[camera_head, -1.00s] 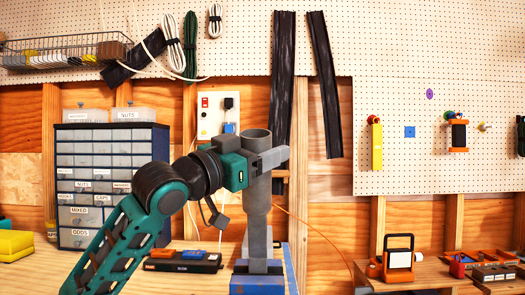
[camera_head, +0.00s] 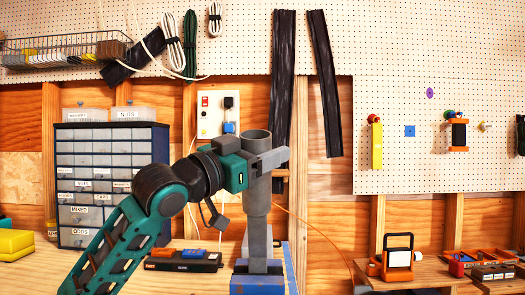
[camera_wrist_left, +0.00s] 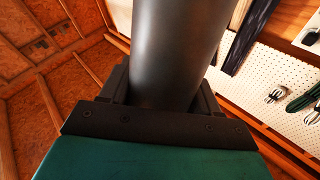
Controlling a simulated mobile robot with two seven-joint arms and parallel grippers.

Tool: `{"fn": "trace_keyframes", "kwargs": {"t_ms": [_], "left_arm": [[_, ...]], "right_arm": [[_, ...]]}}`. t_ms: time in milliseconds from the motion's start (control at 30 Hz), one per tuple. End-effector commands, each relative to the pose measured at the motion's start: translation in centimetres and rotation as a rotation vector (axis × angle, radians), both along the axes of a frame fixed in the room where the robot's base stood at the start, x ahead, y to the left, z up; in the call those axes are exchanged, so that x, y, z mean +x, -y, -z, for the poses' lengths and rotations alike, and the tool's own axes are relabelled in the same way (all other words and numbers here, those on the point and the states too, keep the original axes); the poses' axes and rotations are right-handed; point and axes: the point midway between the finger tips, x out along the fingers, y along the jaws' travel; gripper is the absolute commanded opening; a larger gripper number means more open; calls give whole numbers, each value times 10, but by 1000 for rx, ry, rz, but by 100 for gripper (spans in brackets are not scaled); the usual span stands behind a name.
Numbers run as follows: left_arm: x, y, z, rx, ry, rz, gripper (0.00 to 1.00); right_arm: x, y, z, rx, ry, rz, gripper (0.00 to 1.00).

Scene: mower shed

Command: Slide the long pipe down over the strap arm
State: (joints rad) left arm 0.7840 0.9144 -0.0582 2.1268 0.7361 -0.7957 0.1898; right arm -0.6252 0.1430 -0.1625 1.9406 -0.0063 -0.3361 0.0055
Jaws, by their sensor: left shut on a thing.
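The long grey pipe (camera_head: 257,200) stands upright in the head view, its open rim at the top. My left gripper (camera_head: 264,162) is shut on it near its upper end. In the left wrist view the pipe (camera_wrist_left: 178,50) rises between the fingers. Below the pipe, a narrower grey upright (camera_head: 259,241) stands above a grey and blue base (camera_head: 257,282). This seems to be the strap arm's support; the strap arm itself I cannot make out. Whether the pipe is around it or only above it, I cannot tell. My right gripper is not in view.
A dark blue drawer cabinet (camera_head: 108,146) stands behind my left arm. A black tray with orange and blue items (camera_head: 184,262) lies left of the base. An orange and white lamp-like item (camera_head: 398,258) stands on a low wooden bench at right.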

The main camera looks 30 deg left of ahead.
Motion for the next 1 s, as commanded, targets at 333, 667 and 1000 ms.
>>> {"fn": "trace_keyframes", "kwargs": {"t_ms": [333, 667, 1000], "left_arm": [[0, 0, -1, 0, 2, -1, 24], [0, 0, -1, 0, 2, -1, 24], [1, -1, 5, 1, 2, 0, 24]], "right_arm": [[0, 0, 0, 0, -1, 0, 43], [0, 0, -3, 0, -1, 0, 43], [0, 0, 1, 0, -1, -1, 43]]}}
